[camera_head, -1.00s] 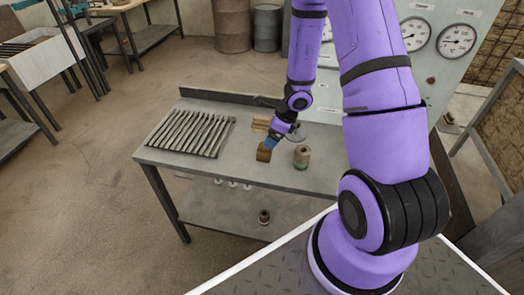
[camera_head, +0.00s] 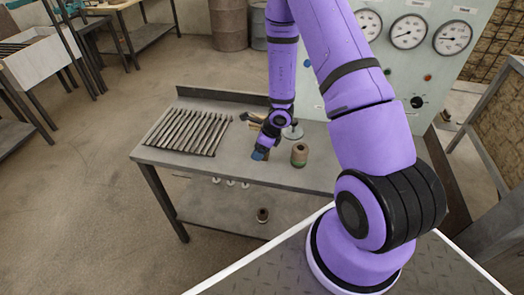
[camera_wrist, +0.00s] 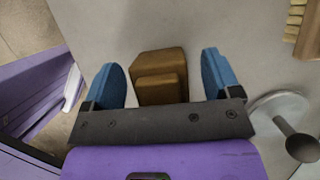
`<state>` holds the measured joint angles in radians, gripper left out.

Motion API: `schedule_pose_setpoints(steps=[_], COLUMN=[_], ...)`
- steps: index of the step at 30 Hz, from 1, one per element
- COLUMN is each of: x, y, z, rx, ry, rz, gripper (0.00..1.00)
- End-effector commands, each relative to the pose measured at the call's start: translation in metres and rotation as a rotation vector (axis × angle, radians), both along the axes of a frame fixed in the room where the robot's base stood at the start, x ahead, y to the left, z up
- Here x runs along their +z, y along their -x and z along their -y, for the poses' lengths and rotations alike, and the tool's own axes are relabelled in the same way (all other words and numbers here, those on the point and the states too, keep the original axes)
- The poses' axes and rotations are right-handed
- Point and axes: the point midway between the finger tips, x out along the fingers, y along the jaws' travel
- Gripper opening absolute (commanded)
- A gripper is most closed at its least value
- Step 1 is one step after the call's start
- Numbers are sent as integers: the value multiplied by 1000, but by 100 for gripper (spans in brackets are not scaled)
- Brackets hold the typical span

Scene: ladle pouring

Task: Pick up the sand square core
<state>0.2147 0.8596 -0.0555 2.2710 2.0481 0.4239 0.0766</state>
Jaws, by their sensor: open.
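The sand square core, a brown stepped block (camera_wrist: 160,92), stands on the grey table (camera_wrist: 225,30) in the wrist view. My gripper (camera_wrist: 161,72) has its two blue fingers apart, one on each side of the block, with a visible gap on both sides. In the head view my gripper (camera_head: 261,153) is low over the right part of the table (camera_head: 225,170). There it hides the core.
A brush (camera_wrist: 305,25) and a metal disc with a knob (camera_wrist: 280,110) lie to the right in the wrist view. A spool-like cylinder (camera_head: 299,155) stands right of my gripper. Several dark rods (camera_head: 188,132) lie at left. A gauge panel (camera_head: 410,75) stands behind.

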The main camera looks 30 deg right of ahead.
Motion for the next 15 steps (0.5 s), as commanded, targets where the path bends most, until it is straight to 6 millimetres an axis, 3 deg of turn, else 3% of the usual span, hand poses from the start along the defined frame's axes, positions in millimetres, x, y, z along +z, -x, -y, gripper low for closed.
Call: schedule_pose_setpoints(steps=[4, 11, 12, 15], x=[0, 0, 0, 0], y=[0, 0, 0, 0], z=[0, 0, 0, 0], rx=[0, 0, 0, 0], ry=[0, 0, 0, 0], rz=[0, 0, 0, 0], gripper=[81, 28, 24, 24])
